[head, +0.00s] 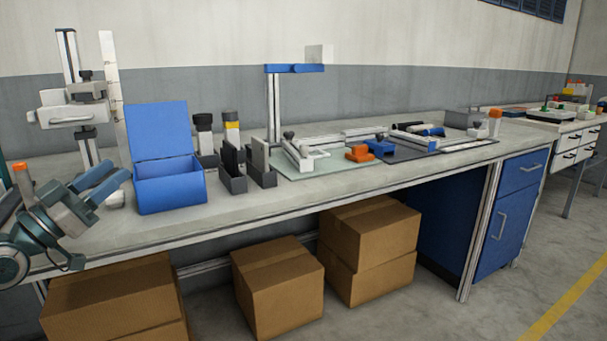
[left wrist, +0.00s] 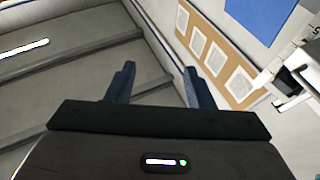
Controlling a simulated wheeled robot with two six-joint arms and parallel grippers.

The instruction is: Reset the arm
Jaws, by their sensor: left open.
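My left gripper (head: 100,183) is at the left of the head view, over the left end of the workbench. Its two blue fingers are apart, with nothing between them. The fingers also show apart and empty in the left wrist view (left wrist: 158,88), which looks toward the ceiling and a wall. My left arm comes in from the left edge. My right gripper is not in view.
An open blue box (head: 171,190) stands just right of my left gripper. A measuring stand (head: 88,150) is behind it. Black holders, a glass plate (head: 300,162) and tools fill the workbench (head: 250,205). Cardboard boxes (head: 277,285) are below. The bench's front strip is clear.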

